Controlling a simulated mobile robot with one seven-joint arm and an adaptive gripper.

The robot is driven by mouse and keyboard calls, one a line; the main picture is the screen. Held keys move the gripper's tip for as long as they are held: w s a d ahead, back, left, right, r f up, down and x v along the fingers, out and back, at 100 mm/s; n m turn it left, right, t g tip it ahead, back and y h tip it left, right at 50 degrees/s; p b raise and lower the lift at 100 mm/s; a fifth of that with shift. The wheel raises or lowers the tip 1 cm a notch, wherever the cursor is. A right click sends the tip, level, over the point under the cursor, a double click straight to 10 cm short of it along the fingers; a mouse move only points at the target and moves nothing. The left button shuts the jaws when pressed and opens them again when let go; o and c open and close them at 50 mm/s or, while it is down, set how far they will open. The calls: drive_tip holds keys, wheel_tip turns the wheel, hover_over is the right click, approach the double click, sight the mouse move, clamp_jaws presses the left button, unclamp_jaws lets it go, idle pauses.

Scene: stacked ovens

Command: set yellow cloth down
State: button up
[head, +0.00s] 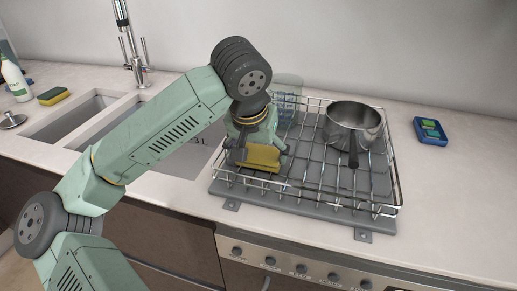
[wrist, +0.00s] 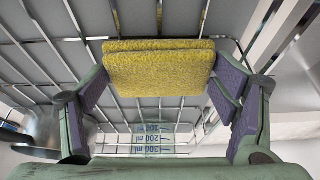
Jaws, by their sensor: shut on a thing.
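The yellow cloth (head: 262,157) is a folded, rough-textured pad at the left part of the wire dish rack (head: 318,189). My gripper (head: 259,152) is shut on it, pointing down over the rack. In the wrist view the cloth (wrist: 158,68) lies between the two purple-padded fingers (wrist: 160,92), with rack wires close behind it. I cannot tell whether the cloth touches the wires.
A steel pot (head: 352,124) with a dark handle stands in the rack on the right. A clear measuring jug (head: 287,88) stands behind my gripper. A double sink (head: 90,112) lies left, and a blue box (head: 430,131) sits on the right counter.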

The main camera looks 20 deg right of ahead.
drive_tip(key=shift+f, duration=0.15)
drive_tip(key=o, duration=0.7)
drive_tip(key=shift+o, duration=0.2)
drive_tip(key=shift+r, duration=0.35)
drive_tip(key=b+v, duration=0.1)
drive_tip(key=v, duration=1)
drive_tip(key=shift+s+r+b, duration=0.25)
drive_tip(key=shift+r+b, duration=0.05)
